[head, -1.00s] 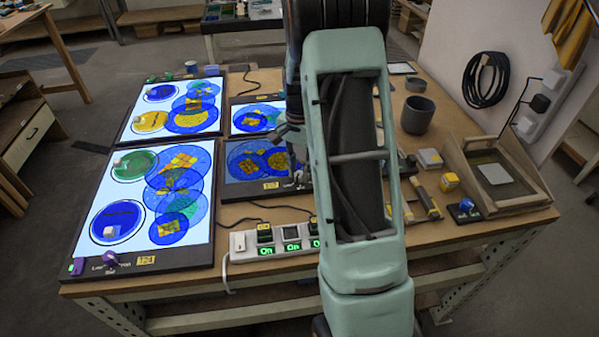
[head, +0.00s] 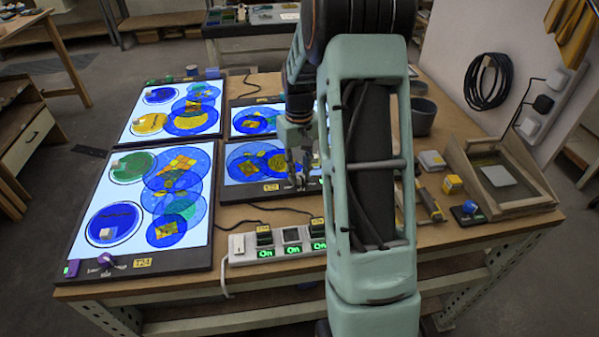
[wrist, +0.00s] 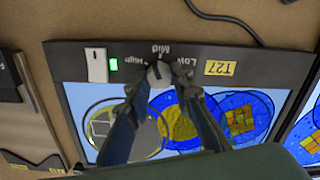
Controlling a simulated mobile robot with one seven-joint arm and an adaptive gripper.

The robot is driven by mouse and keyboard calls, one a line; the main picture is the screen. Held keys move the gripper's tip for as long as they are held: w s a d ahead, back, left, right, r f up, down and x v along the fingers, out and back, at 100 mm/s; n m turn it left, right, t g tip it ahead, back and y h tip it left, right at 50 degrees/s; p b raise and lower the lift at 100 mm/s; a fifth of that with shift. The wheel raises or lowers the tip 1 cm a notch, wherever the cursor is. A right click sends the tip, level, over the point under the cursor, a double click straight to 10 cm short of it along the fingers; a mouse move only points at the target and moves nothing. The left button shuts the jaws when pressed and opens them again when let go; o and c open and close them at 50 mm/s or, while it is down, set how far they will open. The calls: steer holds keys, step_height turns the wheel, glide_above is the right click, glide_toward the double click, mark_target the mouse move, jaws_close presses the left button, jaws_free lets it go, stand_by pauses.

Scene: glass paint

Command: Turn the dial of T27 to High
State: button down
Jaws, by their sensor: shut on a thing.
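The light panel T27 (head: 244,192) lies on the table with its screen lit. It also shows upside down in the wrist view (wrist: 215,55), with High, Mid and Low printed around its dial (wrist: 160,72). My gripper (wrist: 160,80) is shut on this grey dial, its fingertips on either side. The fingers partly cover the dial, and I cannot tell its exact pointer setting. In the head view my gripper (head: 301,178) is at T27's front right edge, partly beside my arm. A white switch (wrist: 97,65) with a green light sits beside the dial.
A power strip (head: 277,244) with several green "On" displays lies in front of T27. Panel T24 (head: 120,266) is on the left. A cable (wrist: 227,20) runs near T27's edge.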

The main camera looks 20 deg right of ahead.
mark_target(299, 176)
steer(key=n, duration=0.3)
steer(key=shift+n, duration=2.3)
steer(key=c, duration=1.7)
jaws_free()
step_height(299, 176, up, 12)
steer(key=shift+r, duration=0.1)
steer(key=shift+a, duration=0.15)
